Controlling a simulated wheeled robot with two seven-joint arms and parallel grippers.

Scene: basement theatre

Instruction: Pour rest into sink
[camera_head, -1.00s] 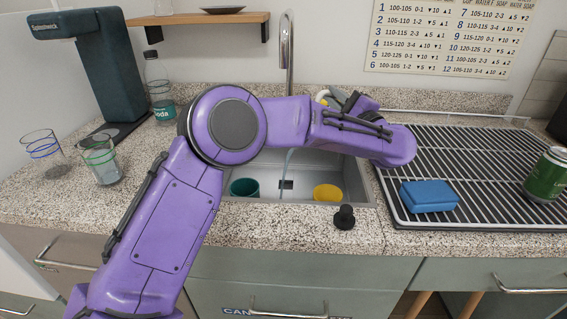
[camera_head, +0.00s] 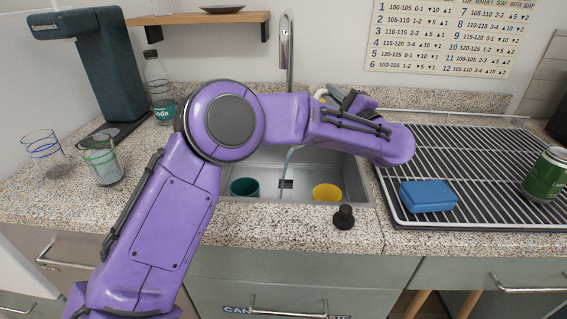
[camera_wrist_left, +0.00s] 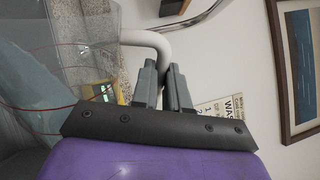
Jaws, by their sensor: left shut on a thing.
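My left gripper (camera_head: 345,100) is over the sink (camera_head: 305,160), mostly hidden behind my purple arm in the head view. In the left wrist view its fingers (camera_wrist_left: 165,85) are closed on the white handle (camera_wrist_left: 148,38) of a clear jug (camera_wrist_left: 75,70) with red lines. The jug is tilted, with pale bluish liquid in it. In the head view a bit of the white handle (camera_head: 321,95) shows; the jug's body is hidden. A thin clear streak (camera_head: 287,158) shows below my arm in the basin; I cannot tell its source. My right gripper is out of view.
A teal cup (camera_head: 244,187) and a yellow cup (camera_head: 327,193) stand in the sink. The tap (camera_head: 287,55) rises behind it. Two glasses (camera_head: 103,160) and a soda bottle (camera_head: 160,90) stand left. A blue sponge (camera_head: 428,196) and green can (camera_head: 548,175) rest on the drying rack (camera_head: 460,150).

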